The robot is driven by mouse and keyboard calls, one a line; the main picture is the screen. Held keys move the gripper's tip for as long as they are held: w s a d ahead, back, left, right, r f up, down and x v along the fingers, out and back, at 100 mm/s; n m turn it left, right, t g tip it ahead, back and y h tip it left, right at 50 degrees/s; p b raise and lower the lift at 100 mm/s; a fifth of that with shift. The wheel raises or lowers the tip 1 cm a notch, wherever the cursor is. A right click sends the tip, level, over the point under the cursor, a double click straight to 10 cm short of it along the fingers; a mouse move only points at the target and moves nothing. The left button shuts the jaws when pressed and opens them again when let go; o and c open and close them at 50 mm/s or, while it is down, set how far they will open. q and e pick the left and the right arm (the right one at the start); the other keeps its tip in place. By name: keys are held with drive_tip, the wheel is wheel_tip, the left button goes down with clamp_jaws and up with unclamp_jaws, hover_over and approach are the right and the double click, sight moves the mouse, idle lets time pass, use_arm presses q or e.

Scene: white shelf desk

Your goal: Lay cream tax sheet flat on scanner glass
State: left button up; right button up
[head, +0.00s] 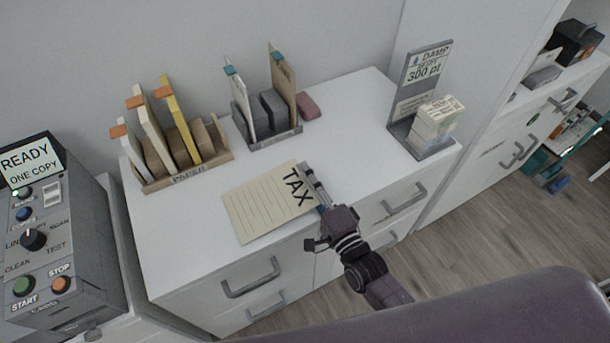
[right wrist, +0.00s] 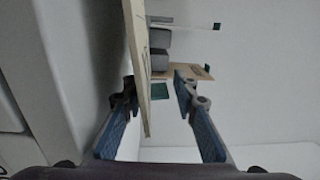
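The cream tax sheet (head: 262,208), marked TAX with ruled lines, is over the white desk top near its front edge. I cannot tell if it rests fully on the desk. My right gripper (head: 317,192) is at the sheet's right edge. In the right wrist view the sheet (right wrist: 138,50) shows nearly edge-on between the open fingers (right wrist: 157,84), close to the left finger, with a clear gap to the right finger. The scanner glass is not in view; a grey control box (head: 60,240) reading READY ONE COPY stands at the left. My left gripper is not in view.
A wooden paper rack (head: 185,178) and a grey rack (head: 268,135) with upright folders stand behind the sheet. A pink block (head: 308,105) lies beside the grey rack. A grey stand (head: 415,95) with a paper stack (head: 438,118) is at the right. Desk between is clear.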

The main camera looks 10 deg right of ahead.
drive_tip(key=v, duration=1.1)
drive_tip(key=shift+s, duration=0.4)
drive_tip(key=shift+d, duration=0.15)
